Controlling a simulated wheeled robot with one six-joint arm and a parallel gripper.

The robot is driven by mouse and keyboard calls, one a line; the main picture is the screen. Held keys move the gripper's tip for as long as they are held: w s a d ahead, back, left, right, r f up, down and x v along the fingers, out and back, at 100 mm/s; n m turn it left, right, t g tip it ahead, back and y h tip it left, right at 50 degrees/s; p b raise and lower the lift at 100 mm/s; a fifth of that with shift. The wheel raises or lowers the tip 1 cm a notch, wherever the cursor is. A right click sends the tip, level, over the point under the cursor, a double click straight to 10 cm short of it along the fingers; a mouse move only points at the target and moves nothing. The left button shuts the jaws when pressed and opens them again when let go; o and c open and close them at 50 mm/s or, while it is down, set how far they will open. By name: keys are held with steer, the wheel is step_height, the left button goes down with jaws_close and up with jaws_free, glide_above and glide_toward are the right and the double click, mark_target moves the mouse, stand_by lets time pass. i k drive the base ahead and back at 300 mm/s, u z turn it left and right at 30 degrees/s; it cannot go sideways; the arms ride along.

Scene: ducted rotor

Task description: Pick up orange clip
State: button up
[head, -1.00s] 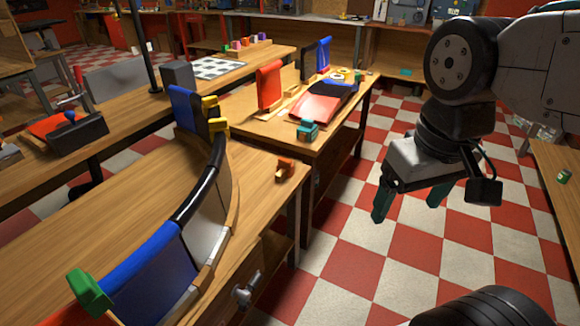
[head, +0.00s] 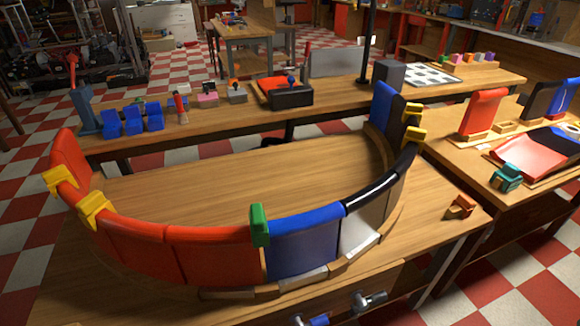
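The orange clip (head: 461,207) is a small blocky piece. It lies on the near wooden table (head: 428,228) by its right edge, outside the curved ring of panels. It stands alone and nothing touches it. My gripper is not in the head view now.
A curved wall of red, blue, black and pale panels (head: 212,252) stands on the near table, with yellow clips (head: 95,209) and a green clip (head: 260,225) on its rim. A teal clip (head: 507,178) sits on the right table beside red panels. Checkered floor is open at lower right.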

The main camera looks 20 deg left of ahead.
mark_target(463, 201)
steer(key=k, duration=0.6)
steer(key=z, duration=0.6)
steer(key=i, duration=1.25)
steer(key=u, duration=0.6)
steer(key=i, duration=0.35)
steer(key=u, duration=0.3)
